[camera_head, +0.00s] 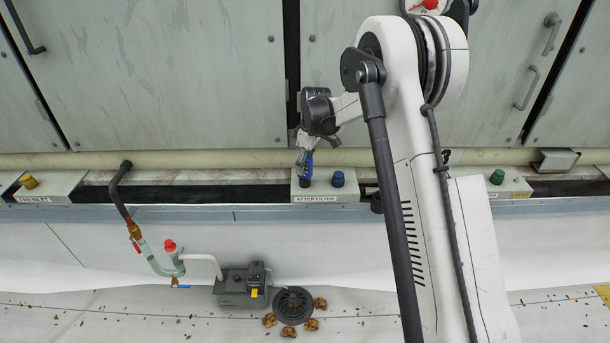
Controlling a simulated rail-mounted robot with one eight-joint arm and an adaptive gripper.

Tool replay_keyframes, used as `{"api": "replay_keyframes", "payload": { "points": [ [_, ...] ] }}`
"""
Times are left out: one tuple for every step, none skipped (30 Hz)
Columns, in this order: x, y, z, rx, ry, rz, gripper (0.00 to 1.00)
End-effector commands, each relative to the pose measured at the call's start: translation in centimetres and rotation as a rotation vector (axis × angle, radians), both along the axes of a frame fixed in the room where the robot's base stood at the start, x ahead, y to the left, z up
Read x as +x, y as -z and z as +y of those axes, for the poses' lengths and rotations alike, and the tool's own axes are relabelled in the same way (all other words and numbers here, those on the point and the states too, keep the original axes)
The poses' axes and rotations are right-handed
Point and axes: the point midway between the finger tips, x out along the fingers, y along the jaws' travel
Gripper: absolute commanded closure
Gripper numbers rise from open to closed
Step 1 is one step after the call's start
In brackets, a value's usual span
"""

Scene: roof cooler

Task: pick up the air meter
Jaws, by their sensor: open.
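I cannot surely tell which thing is the air meter. A round white dial with a red part (424,5) shows at the top edge, partly cut off and beside my arm. My gripper (305,165) points down over the left part of the box labelled AFTER FILTER (316,197). Blue parts show at its tip; I cannot tell whether they are its fingers or a thing beneath. The gripper is open, but its jaws are small here and the gap between them is not clear. A blue cap (338,179) stands on the box just right of the gripper.
Yellow (30,182) and green (497,177) caps stand on boxes left and right. A brown-grey box (555,160) sits far right. Below are a pipe with red fittings (165,262), a grey unit (241,287) and a drain (294,305) with leaves. Cabinet doors (160,75) stand behind.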

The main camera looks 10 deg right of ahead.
Motion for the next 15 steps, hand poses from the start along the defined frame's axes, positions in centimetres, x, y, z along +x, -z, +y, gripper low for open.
{"api": "replay_keyframes", "payload": {
  "points": [
    [0.12, 0.72, 0.14, 0.000, -0.001, 0.000, 0.54],
    [0.15, 1.01, 0.18, 0.000, -0.001, 0.000, 0.54],
    [0.17, 1.26, 0.22, 0.000, -0.001, 0.000, 0.54],
    [0.16, 1.37, 0.23, 0.000, -0.001, 0.000, 0.54],
    [0.17, 1.41, 0.23, 0.000, -0.001, 0.000, 0.54],
    [0.17, 1.41, 0.23, 0.000, -0.001, 0.000, 0.54],
    [0.16, 1.39, 0.24, 0.000, -0.001, 0.000, 0.54],
    [0.16, 1.37, 0.23, 0.000, -0.001, 0.000, 0.54],
    [0.16, 1.37, 0.23, 0.000, -0.001, 0.000, 0.54],
    [0.16, 1.36, 0.23, 0.000, -0.001, 0.000, 0.54],
    [0.16, 1.36, 0.23, 0.000, -0.001, 0.000, 0.58],
    [0.16, 1.36, 0.23, 0.000, -0.001, 0.000, 0.63],
    [0.16, 1.35, 0.22, 0.000, -0.001, 0.000, 0.67],
    [0.16, 1.35, 0.22, 0.000, -0.001, 0.000, 0.71],
    [0.16, 1.35, 0.22, 0.000, -0.001, 0.000, 0.77]
  ]
}}
